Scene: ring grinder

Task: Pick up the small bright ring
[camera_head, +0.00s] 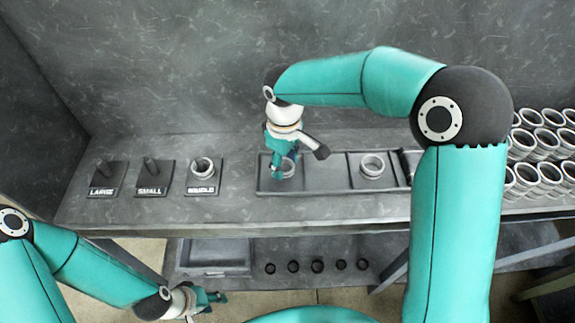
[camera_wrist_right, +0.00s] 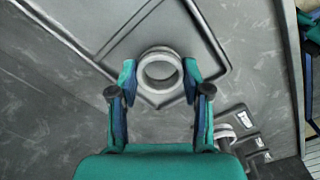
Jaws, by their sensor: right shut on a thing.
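A small bright ring (camera_wrist_right: 144,70) sits between the two fingertips of my right gripper (camera_wrist_right: 160,82) in the right wrist view, with a finger against each side. In the head view my right gripper (camera_head: 283,172) is at the left part of the long tray (camera_head: 325,172), shut on the ring (camera_head: 288,166), which its fingers partly hide. I cannot tell whether the ring is clear of the tray floor. My left gripper (camera_head: 207,298) is low at the left, in front of the bench and away from the ring; its fingers are too small to read.
Another ring (camera_head: 373,166) stands in the tray's right part. Left on the bench are peg plates marked large (camera_head: 104,178) and small (camera_head: 151,177), and a third plate (camera_head: 203,190) bearing a ring. Stacked rings (camera_head: 545,145) fill the right. A lower shelf (camera_head: 325,285) holds several dark rings.

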